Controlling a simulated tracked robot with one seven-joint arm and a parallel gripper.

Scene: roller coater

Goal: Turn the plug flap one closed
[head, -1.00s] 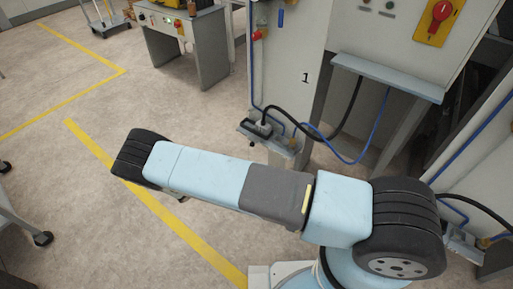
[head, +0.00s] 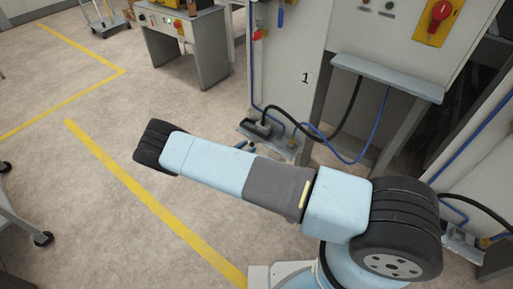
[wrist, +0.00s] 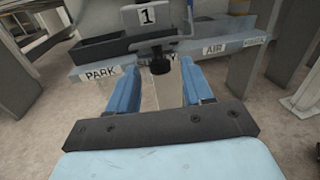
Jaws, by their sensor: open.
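The plug bracket of unit 1 is a grey ledge (wrist: 85,73) ahead of my gripper in the wrist view, with a "1" plate (wrist: 146,15) and PARK and AIR labels. A dark round part (wrist: 160,64) sits at its middle, between my fingertips in the picture. I cannot tell for certain which piece is the flap. My gripper (wrist: 160,75) is open, its blue fingers apart with nothing visibly held. Contact with the ledge is unclear. In the head view, my fingertips (head: 246,147) show just in front of the bracket (head: 283,147), where a black plug (head: 262,127) sits.
A black cable (head: 338,128) and a blue hose (head: 352,160) hang right of the bracket. A black tray (wrist: 103,49) is on the ledge's PARK side. Grey legs (wrist: 250,70) stand to the right. The floor left of the arm is open.

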